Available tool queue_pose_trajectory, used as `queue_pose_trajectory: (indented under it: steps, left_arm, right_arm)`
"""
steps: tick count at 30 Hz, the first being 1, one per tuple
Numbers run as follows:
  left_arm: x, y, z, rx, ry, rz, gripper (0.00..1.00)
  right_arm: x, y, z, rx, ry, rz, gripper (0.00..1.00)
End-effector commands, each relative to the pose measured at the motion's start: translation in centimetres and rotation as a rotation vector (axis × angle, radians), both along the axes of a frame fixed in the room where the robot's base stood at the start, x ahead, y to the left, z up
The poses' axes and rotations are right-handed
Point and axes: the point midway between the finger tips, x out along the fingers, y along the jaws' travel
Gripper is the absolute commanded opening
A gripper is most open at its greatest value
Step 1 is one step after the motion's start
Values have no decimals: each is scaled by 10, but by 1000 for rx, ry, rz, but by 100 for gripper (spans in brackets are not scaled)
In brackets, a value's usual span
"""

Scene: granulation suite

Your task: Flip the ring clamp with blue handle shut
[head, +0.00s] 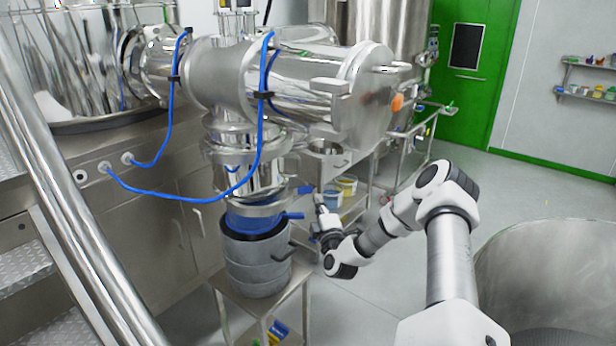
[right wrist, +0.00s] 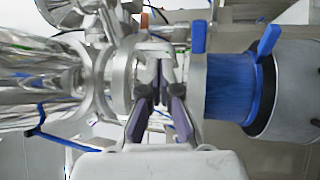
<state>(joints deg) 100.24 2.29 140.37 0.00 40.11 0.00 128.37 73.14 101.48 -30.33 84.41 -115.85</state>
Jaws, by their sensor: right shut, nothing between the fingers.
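A steel ring clamp (head: 258,208) sits around the outlet below the shiny steel pipe, above a blue sleeve (head: 240,222). Two blue handles stick out to the right here, an upper one (head: 305,190) and a lower one (head: 293,215). In the right wrist view they show as one handle (right wrist: 198,36) by the steel ring and another (right wrist: 269,40) by a blue band. I cannot tell how far the clamp is closed. My right gripper (head: 319,207) is shut and empty, just right of the handles; its fingers (right wrist: 161,75) also show close up. My left gripper is out of view.
A grey drum (head: 256,265) stands under the outlet on a small steel stand (head: 292,284). Blue hoses (head: 262,120) hang from the steel machine. A railing (head: 75,200) runs along the left. A large steel vessel (head: 560,270) stands at right. Floor beyond my arm is clear.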

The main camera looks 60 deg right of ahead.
Motion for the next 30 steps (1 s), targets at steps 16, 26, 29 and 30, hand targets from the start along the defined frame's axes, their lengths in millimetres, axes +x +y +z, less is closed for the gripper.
queue_pose_trajectory:
  steps: [16, 26, 29, 30]
  left_arm:
    - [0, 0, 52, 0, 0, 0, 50]
    - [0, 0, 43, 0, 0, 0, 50]
    - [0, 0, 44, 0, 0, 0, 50]
    - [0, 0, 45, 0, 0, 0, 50]
  right_arm:
    - [-7, 15, -36, 81, 243, 16, 0]
    - [49, -31, -35, 81, 243, 17, 0]
    - [63, -42, -34, 80, 244, 18, 0]
    - [67, -46, -34, 82, 244, 16, 0]
